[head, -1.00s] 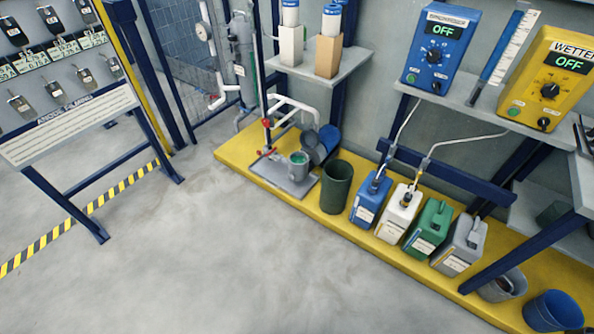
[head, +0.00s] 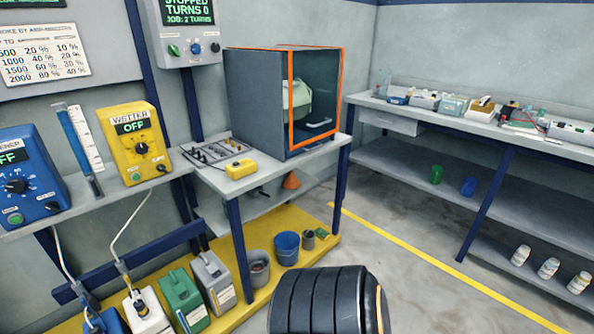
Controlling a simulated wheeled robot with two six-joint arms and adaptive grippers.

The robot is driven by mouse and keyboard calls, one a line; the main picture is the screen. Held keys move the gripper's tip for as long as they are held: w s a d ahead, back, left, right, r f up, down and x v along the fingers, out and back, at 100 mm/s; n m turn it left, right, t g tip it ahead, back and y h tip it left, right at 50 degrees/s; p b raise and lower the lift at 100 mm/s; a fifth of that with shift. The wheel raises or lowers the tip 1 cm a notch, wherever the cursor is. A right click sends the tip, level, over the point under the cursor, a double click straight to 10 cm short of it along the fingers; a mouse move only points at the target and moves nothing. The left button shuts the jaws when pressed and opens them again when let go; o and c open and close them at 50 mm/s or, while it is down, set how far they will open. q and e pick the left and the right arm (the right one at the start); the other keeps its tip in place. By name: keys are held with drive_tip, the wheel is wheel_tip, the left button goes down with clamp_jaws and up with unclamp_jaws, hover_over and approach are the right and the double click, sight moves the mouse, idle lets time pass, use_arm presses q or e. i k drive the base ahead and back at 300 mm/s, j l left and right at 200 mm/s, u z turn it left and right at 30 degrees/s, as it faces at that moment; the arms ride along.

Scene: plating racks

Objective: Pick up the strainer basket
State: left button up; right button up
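I cannot make out a strainer basket in the head view. Small containers stand on the yellow platform (head: 322,250) under the bench: a grey bucket (head: 258,268) with something dark in it, a blue bucket (head: 287,248) and a small dark grey cup (head: 308,239). I cannot tell that any of these is the strainer basket. Neither of my grippers is in view.
A cabinet with an orange-framed front (head: 257,105) stands on the middle bench. A yellow WETTER box (head: 135,143) and a blue box (head: 28,178) sit on the left shelf, above several jugs. A long bench (head: 460,131) lines the right.

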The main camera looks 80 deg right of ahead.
sight(308, 236)
drive_tip(key=z, duration=2.6)
